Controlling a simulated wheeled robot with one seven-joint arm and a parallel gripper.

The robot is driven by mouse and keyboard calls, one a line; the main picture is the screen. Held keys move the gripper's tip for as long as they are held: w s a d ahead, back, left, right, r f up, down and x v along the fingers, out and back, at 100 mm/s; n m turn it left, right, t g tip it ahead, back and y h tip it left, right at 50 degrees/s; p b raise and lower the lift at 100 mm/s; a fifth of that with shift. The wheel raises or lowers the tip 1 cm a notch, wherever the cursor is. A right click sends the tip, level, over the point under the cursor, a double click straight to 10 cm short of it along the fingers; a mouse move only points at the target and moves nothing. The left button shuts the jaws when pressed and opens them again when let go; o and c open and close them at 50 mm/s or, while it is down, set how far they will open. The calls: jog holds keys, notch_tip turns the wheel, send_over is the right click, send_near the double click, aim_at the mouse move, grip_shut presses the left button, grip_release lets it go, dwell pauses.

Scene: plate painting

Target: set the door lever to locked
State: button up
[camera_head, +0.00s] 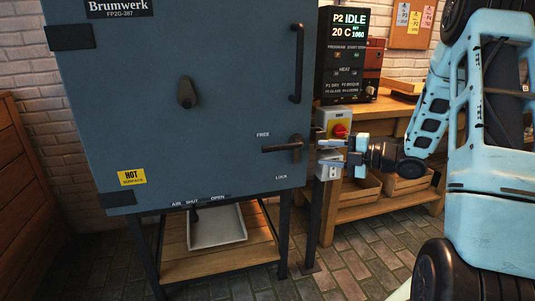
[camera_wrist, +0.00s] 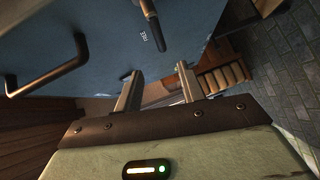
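The blue kiln door (camera_head: 235,95) is closed. Its dark door lever (camera_head: 278,148) lies roughly level, its bar pointing left from the pivot. The FREE label (camera_head: 262,134) is just above the bar and the LOCK label (camera_head: 281,177) is below the pivot. My gripper (camera_head: 320,152) is open and empty, just right of the lever and apart from it. In the wrist view, the two fingers of my gripper (camera_wrist: 159,72) are spread with nothing between them. A dark bar near the FREE label, seemingly the lever (camera_wrist: 151,20), is beyond them.
A vertical door handle (camera_head: 298,63) stands above the lever. A switch box with a red knob (camera_head: 340,130) is close behind my gripper. A control display (camera_head: 348,45) and wooden bench (camera_head: 385,110) are at right. A tray (camera_head: 217,227) sits under the kiln.

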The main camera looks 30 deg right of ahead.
aim_at(281, 149)
jog(key=x, duration=1.6)
jog(key=shift+w+a, duration=0.1)
jog(key=shift+w, duration=0.25)
grip_shut()
